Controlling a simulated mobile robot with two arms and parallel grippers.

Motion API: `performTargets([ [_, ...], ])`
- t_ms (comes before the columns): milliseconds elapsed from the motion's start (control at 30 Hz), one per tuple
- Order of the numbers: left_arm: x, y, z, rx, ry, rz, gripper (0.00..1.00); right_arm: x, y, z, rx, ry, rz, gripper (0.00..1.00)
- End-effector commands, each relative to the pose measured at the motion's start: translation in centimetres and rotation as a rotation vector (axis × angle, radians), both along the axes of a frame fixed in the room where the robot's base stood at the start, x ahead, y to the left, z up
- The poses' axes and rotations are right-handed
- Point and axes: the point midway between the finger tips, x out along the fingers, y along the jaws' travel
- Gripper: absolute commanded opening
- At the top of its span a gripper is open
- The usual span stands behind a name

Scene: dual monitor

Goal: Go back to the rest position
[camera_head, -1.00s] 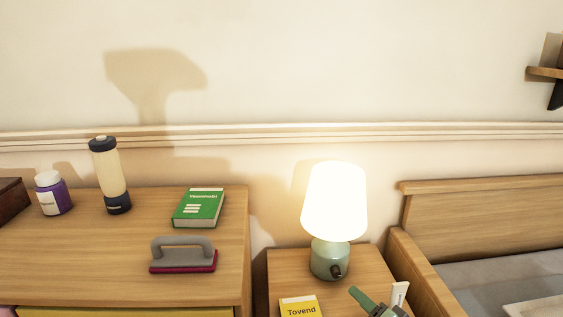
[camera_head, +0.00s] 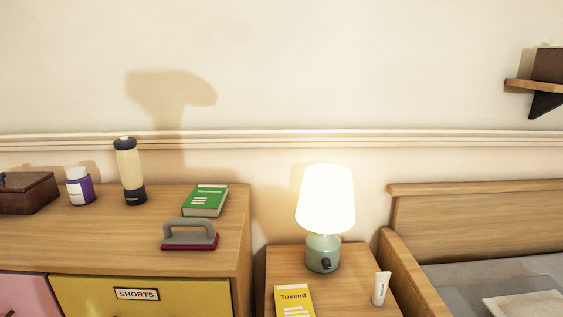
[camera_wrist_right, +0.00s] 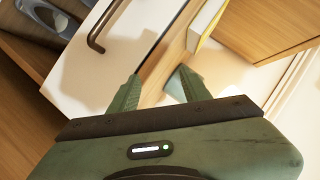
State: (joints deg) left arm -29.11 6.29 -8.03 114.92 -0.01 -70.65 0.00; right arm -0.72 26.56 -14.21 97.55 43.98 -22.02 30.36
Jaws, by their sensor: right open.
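My right gripper (camera_wrist_right: 158,92) shows in the right wrist view as two green fingers, spread apart with nothing held between them. Behind the fingers are a white drawer front (camera_wrist_right: 90,70) and a wooden edge. Neither gripper shows in the head view now. My left gripper is in no view.
A lit lamp (camera_head: 323,254), a yellow book (camera_head: 295,302) and a white tube (camera_head: 380,289) are on the nightstand (camera_head: 350,262). A dresser (camera_head: 110,235) at left bears a green book (camera_head: 205,200), a brush (camera_head: 190,236), bottles and a box. A bed (camera_head: 460,215) is at right.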

Motion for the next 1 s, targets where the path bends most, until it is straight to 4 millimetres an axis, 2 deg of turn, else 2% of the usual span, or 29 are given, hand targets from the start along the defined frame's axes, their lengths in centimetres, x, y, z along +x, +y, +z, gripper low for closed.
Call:
performTargets([
  [267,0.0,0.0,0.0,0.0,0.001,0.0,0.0,-6.7,2.7,-6.3,-0.234,0.144,0.121,0.48],
  [400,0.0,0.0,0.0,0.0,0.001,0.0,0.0,-12.0,3.4,-10.2,-0.403,0.257,0.208,0.48],
  [533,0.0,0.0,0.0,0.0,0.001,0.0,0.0,-17.4,3.2,-13.0,-0.561,0.374,0.29,0.48],
  [700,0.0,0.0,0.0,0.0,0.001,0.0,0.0,-23.5,2.1,-15.2,-0.716,0.517,0.377,0.48],
  [900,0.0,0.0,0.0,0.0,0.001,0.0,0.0,-29.7,0.6,-16.4,-0.846,0.676,0.46,0.48],
  [1000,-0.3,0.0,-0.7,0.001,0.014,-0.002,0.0,-29.9,0.4,-17.0,-0.853,0.687,0.47,0.48],
])
